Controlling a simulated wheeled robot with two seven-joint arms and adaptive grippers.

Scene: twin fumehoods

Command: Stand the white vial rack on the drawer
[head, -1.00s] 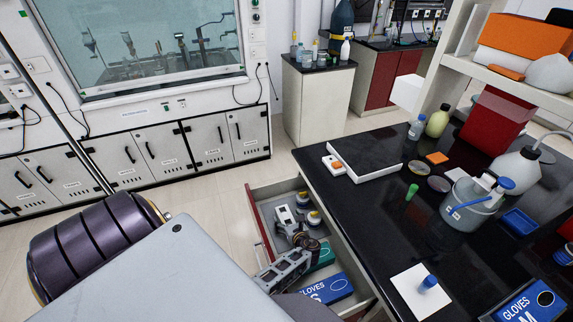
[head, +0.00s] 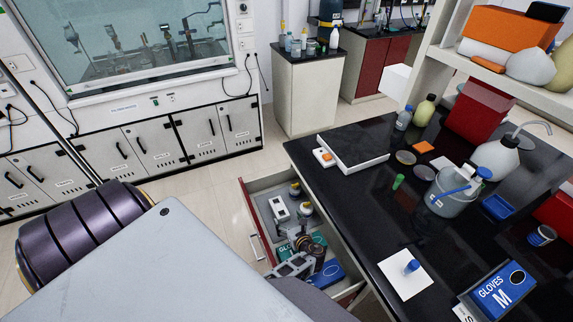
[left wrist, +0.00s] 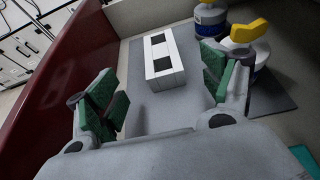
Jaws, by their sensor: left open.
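The white vial rack (head: 279,208) is a small white block with black square openings. It stands on a grey mat in the open drawer (head: 252,226). In the left wrist view the rack (left wrist: 163,62) lies ahead of my left gripper (left wrist: 163,88), roughly in line with the gap between its fingers. That gripper is open, with its green pads apart and nothing between them. In the head view my left gripper (head: 304,246) is over the drawer, on the near side of the rack, apart from it. My right gripper is in neither view.
Yellow-topped containers (left wrist: 246,45) stand right of the rack. A blue glove box (head: 330,273) lies in the drawer's near part, and the red drawer front (left wrist: 62,75) borders the left.

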